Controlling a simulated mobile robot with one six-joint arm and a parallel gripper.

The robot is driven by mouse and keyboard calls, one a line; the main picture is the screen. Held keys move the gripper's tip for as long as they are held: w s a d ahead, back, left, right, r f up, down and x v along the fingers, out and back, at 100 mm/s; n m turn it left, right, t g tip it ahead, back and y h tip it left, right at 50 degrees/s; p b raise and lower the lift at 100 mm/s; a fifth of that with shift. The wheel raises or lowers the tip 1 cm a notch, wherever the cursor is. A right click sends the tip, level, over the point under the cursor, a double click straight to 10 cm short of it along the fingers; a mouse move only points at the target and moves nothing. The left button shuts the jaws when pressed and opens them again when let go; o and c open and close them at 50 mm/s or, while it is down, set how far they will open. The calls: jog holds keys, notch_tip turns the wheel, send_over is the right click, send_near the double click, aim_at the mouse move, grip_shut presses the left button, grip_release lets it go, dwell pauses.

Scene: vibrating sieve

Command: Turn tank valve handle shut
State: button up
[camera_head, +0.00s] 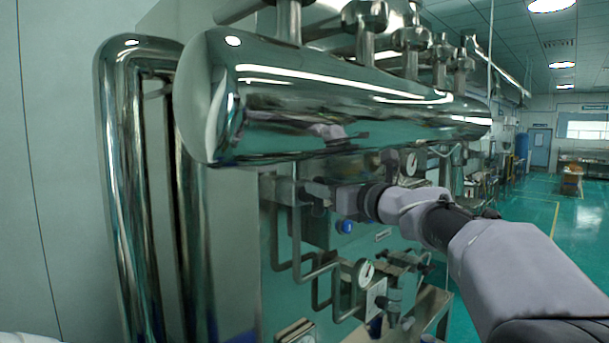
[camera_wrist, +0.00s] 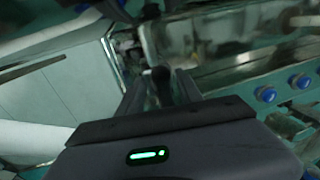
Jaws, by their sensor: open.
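My gripper (camera_head: 312,192) reaches in from the right below a large shiny horizontal tank (camera_head: 330,105). Its jaws are open, beside a grey valve fitting (camera_head: 284,190) on the pipework. In the wrist view my gripper (camera_wrist: 160,88) has a finger on each side of a dark, round-ended part (camera_wrist: 160,75), which looks like the valve handle. I cannot tell whether the fingers touch it. The handle is not clear in the head view, where my gripper and the shadow under the tank hide it.
Bent steel pipes (camera_head: 127,190) stand at the left. A pressure gauge (camera_head: 366,273) and thin pipes are below my gripper. A blue knob (camera_head: 345,227) sits just under it; blue knobs (camera_wrist: 266,94) also show in the wrist view.

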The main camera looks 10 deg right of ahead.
jog(key=shift+p+x, duration=0.35)
jog(key=shift+x, duration=1.2)
jog(key=shift+d, duration=0.1)
jog(key=shift+s, duration=0.1)
grip_shut()
